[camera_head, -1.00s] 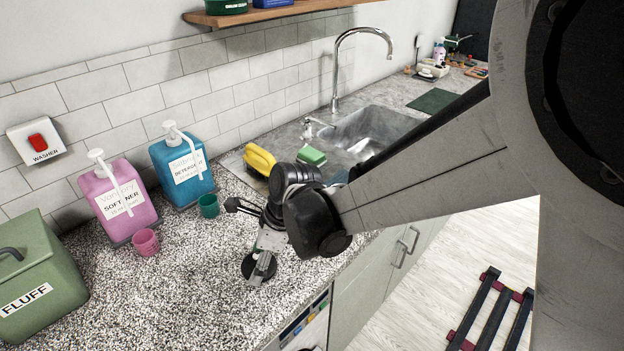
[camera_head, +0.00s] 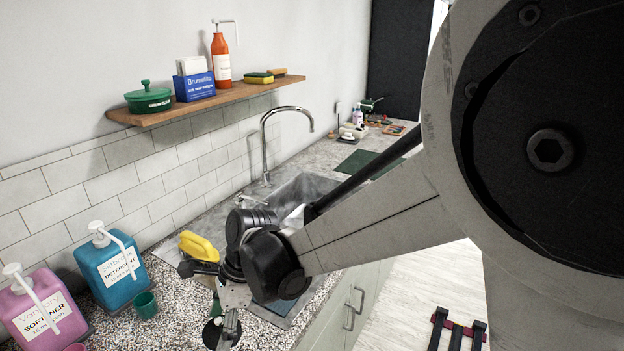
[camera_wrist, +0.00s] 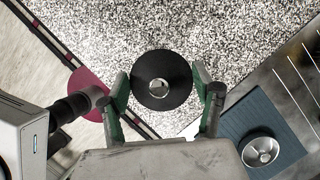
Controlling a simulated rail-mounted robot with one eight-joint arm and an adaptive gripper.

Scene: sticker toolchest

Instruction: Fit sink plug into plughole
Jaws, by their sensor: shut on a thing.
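My gripper (camera_head: 224,318) is low over the speckled counter in the head view, left of the sink. It is shut on the sink plug (camera_head: 213,337), a black disc partly covered by the fingers. In the wrist view, the plug (camera_wrist: 176,94) shows as a black disc with a round metal knob, between the green-padded fingers of my gripper (camera_wrist: 163,84). The metal sink (camera_head: 302,190) lies beyond my arm in the head view, partly hidden by it. I cannot make out the plughole in the head view.
A yellow object (camera_head: 199,246) lies behind my gripper. A tall tap (camera_head: 265,150) stands behind the sink. Blue (camera_head: 113,270) and pink (camera_head: 40,310) dispensers and a green cup (camera_head: 146,304) are at left. A blue-grey panel (camera_wrist: 235,115) carries a round metal piece (camera_wrist: 262,151).

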